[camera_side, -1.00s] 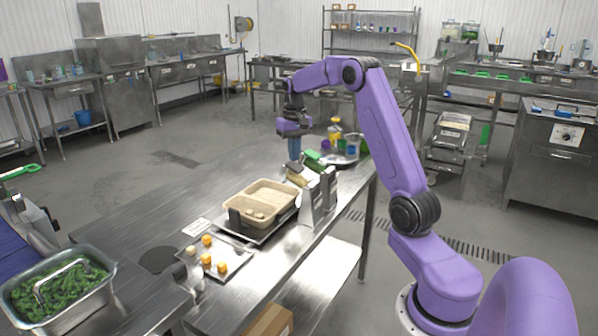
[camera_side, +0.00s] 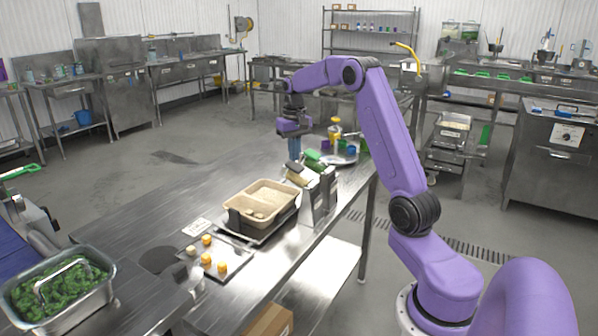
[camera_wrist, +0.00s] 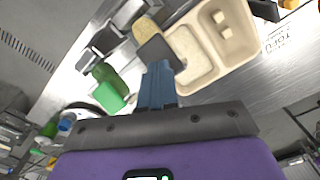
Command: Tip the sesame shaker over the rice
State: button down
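A tan bottle with a dark grey end, perhaps the sesame shaker (camera_side: 297,174), leans in a metal rack; it also shows in the wrist view (camera_wrist: 147,28). The light tan two-compartment tray (camera_side: 232,205) holds pale rice (camera_wrist: 187,46) in one compartment and a few pale yellow pieces in the other. My gripper (camera_side: 294,155) points down above the table, behind the rack in the side view.
A green bottle (camera_side: 315,158) lies beside the tan one in the metal rack (camera_side: 318,198). A round plate (camera_side: 342,160) with small coloured items stands behind. A small tray (camera_side: 238,258) with orange and pale pieces lies at the front.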

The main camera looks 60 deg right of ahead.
aim_at(290, 162)
jog(key=shift+f, duration=0.7)
dwell(0.4)
jog(key=shift+f, duration=0.1)
jog(key=shift+w+f, duration=0.3)
jog(key=shift+f, duration=0.4)
jog(key=shift+w+f, duration=0.25)
jog(key=shift+f, duration=0.5)
jog(key=shift+w+f, duration=0.3)
jog(key=shift+f, duration=0.4)
jog(key=shift+r, duration=0.1)
jog(key=shift+s+r, duration=0.3)
jog(key=shift+r, duration=0.65)
jog(key=shift+s+r, duration=0.25)
jog(key=shift+r, duration=0.7)
jog(key=shift+s+r, duration=0.3)
jog(key=shift+r, duration=0.65)
